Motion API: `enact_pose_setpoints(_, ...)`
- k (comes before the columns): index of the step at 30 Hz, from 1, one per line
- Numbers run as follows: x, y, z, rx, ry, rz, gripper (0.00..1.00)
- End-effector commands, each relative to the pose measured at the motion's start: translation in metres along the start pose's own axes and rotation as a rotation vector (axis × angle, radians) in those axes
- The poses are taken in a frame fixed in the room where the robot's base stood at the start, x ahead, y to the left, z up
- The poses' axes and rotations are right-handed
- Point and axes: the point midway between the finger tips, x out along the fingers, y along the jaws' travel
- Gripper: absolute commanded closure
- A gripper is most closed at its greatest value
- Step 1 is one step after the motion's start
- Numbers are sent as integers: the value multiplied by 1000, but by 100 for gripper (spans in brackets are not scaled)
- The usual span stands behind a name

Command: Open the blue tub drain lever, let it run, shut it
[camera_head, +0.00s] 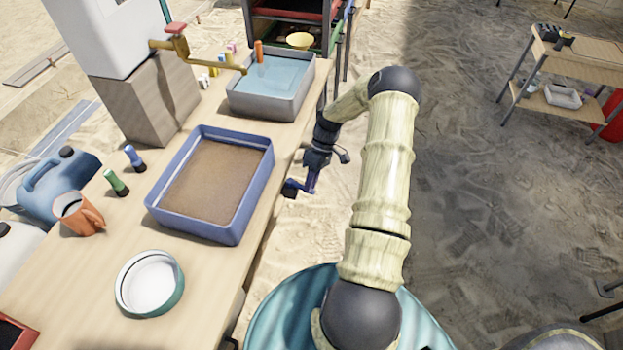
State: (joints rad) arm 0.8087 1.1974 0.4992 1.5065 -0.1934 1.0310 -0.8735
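The blue tub (236,232) stands on the wooden table and holds flat brown contents, muddy water or silt. My gripper (299,186) hangs just beyond the table's right edge, to the right of the tub and apart from its wall. Small dark-blue parts show at the gripper's tip; I cannot tell whether they are its fingers or the drain lever. No drain lever can be made out clearly on the tub, and its outer right side is partly hidden. The finger gap is too small to read.
A grey tub (268,108) of clear water stands behind, under a brass tap (178,44).

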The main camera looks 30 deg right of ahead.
Motion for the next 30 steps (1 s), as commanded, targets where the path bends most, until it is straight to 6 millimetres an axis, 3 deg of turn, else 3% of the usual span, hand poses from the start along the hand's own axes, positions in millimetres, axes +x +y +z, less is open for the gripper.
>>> enact_pose_setpoints(8,-23,1,0,0,1,4,75)
enact_pose_setpoints(30,-162,1,-1,-1,1,2,75)
